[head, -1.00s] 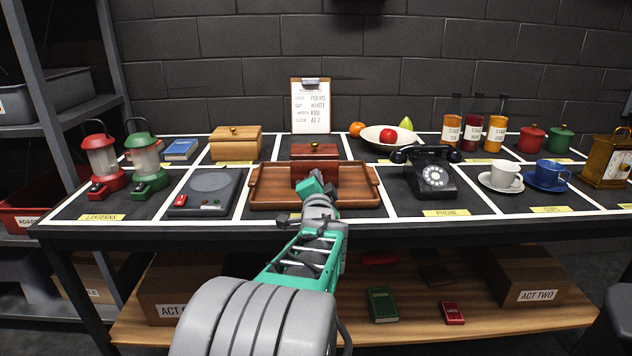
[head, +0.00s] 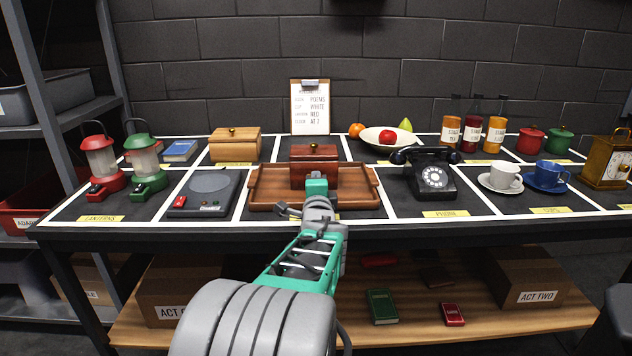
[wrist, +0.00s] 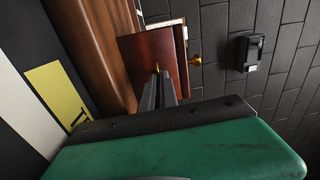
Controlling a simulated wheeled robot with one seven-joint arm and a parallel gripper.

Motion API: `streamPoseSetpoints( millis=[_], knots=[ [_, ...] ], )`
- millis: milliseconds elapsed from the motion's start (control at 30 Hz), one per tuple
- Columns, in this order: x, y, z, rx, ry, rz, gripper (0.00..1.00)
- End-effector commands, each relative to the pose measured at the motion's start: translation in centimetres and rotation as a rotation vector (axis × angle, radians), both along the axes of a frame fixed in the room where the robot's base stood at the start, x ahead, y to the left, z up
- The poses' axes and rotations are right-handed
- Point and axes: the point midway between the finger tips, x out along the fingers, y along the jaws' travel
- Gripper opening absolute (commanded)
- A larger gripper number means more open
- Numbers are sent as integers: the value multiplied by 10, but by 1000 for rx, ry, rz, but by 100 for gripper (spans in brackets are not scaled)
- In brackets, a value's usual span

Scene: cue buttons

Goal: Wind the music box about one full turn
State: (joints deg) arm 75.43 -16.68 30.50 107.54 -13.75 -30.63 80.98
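The music box (head: 314,152) is a dark red-brown wooden box with a brass knob on its lid, on a brown wooden tray (head: 262,203). In the wrist view the box (wrist: 140,58) lies sideways, its lid knob (wrist: 195,61) at right. My gripper (head: 316,180) is at the front face of the box. In the wrist view its two dark fingers (wrist: 160,82) are close together, pointing at that face. A small brass piece, seemingly the winding key (wrist: 157,68), shows at their tips, and they appear shut on it. The key is hidden in the head view.
A black telephone (head: 432,175) stands right of the tray and a dark turntable-like device (head: 205,192) left of it. A wooden box (head: 235,147) and a clipboard (head: 310,108) are behind. A yellow label (wrist: 57,92) lies before the tray.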

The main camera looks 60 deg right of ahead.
Motion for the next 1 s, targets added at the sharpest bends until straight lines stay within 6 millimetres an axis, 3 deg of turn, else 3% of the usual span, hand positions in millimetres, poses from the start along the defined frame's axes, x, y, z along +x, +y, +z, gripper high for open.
streamPoseSetpoints(
  millis=[267,300,533,833,1000],
  knots=[
    [0,0,0,0,1,-1,0],
    [0,0,0,0,1,-1,7],
    [0,0,0,0,1,0,25],
    [-2,4,1,-2,1,0,25],
    [-16,30,3,-1,0,-2,25]
  ],
)
